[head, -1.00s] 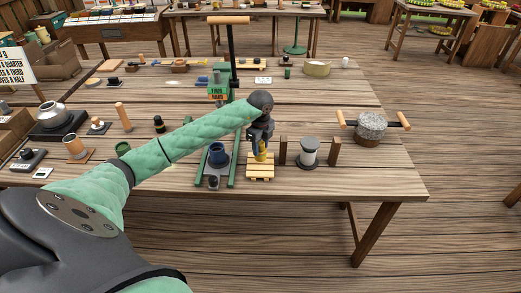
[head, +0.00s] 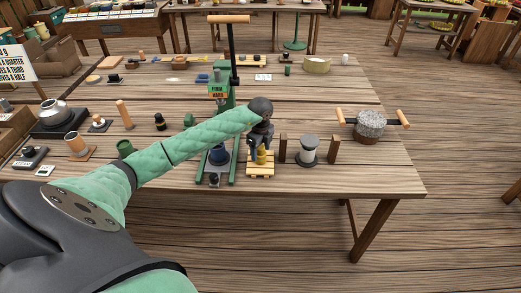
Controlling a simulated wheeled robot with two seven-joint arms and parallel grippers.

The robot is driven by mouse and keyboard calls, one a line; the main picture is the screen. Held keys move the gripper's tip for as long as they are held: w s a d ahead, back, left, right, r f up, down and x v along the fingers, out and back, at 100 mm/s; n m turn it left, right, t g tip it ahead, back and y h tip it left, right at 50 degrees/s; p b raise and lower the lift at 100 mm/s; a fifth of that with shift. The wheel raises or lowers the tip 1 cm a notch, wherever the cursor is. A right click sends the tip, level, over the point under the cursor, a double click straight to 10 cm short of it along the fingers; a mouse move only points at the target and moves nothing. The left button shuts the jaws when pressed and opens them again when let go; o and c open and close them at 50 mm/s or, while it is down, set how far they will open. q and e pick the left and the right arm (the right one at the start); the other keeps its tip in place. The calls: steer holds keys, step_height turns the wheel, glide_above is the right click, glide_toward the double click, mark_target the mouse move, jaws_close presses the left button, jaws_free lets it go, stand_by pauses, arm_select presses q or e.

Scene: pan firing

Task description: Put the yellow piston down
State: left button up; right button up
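The yellow piston (head: 261,158) is upright at the small light-wood pallet (head: 260,175) near the table's front edge. Its base appears to be at the pallet's top, but I cannot make out the contact exactly. My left gripper (head: 261,145) points straight down over the piston, with its fingers at the piston's upper part, which they hide. It looks shut on the piston, though the fingers are small and dark. My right gripper is not in view.
The green press (head: 219,125) stands just left of the pallet, close to my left arm. A spool (head: 308,151) between brown wooden blocks stands to the right. A grey stone drum (head: 370,125) with wooden handles sits farther right. The front right tabletop is clear.

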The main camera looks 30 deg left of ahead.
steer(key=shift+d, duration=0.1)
arm_select(q)
steer(key=shift+r, duration=0.25)
step_height(320, 180, up, 5)
steer(key=b, duration=0.2)
steer(key=shift+w+f+b, duration=0.1)
steer(key=shift+f+b, duration=0.1)
steer(key=shift+b, duration=0.2)
step_height(320, 180, up, 6)
steer(key=shift+f+b, duration=0.2)
steer(key=shift+b, duration=0.95)
steer(key=shift+r, duration=0.8)
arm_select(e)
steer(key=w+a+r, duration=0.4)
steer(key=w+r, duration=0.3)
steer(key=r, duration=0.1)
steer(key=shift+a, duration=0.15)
arm_select(q)
steer(key=shift+d+f, duration=0.1)
